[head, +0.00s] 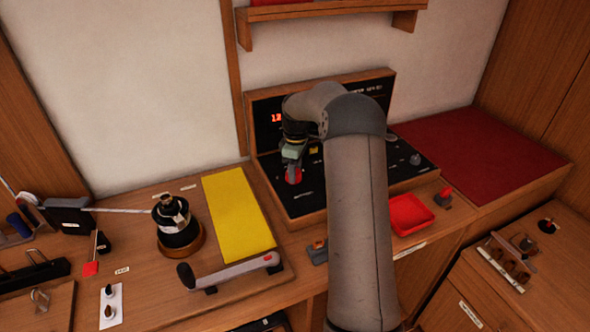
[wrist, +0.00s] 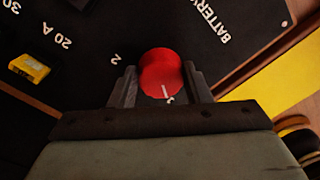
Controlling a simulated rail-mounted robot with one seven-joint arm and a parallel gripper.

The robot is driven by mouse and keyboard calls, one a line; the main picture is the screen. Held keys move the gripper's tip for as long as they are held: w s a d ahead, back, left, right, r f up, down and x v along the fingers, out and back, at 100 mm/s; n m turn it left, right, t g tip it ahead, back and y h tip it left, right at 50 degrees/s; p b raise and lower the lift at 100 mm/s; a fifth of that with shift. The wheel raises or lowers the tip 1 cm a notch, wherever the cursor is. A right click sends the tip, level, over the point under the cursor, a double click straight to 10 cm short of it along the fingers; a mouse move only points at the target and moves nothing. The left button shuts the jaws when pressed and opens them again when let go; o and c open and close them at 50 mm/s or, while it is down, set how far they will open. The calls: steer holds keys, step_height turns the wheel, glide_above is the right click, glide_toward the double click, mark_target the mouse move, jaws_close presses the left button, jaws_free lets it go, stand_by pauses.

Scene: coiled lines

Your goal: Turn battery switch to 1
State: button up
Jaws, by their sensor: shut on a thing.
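The battery switch is a round red knob (wrist: 160,68) on a black panel (wrist: 100,45). A white line on it points toward the bottom of the wrist view, with a small, partly hidden white mark just beyond. A printed "2" lies to its left and the word "BATTERY" to its upper right. My gripper (wrist: 160,80) is shut on the knob, one finger on each side. In the head view my gripper (head: 292,166) reaches down onto the red knob (head: 294,176) at the panel's left part. No "1" is readable.
A yellow block (wrist: 33,68) sits on the panel by "20 A". A yellow sheet (head: 238,212) lies left of the panel, beside a black winch (head: 178,230) and a grey handle (head: 230,270). A red tray (head: 410,214) stands to the right. My arm hides the panel's middle.

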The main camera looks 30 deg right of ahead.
steer(key=o, duration=1)
steer(key=r, duration=1.1)
steer(key=r+b, duration=0.1)
steer(key=r, duration=0.5)
steer(key=shift+w+d+r, duration=0.25)
steer(key=shift+w+d, duration=0.1)
steer(key=shift+w, duration=0.05)
steer(key=s+a+r+m+h, duration=0.1)
steer(key=s+a+m, duration=0.2)
steer(key=s+a, duration=1)
steer(key=s+a+f+m, duration=0.2)
steer(key=s+f, duration=0.1)
steer(key=s, duration=0.5)
steer(key=s+a+f+m, duration=0.2)
steer(key=s+f, duration=0.2)
steer(key=s, duration=0.4)
steer(key=s+a+f+m+t, duration=0.1)
steer(key=s+a+f+m, duration=0.1)
steer(key=s, duration=0.6)
steer(key=shift+s+a+f+y, duration=0.1)
steer(key=shift+s+f+y, duration=0.05)
steer(key=shift+f, duration=0.25)
steer(key=shift+s+a+f+y, duration=0.1)
steer(key=shift+f+y, duration=0.05)
steer(key=shift+f, duration=0.25)
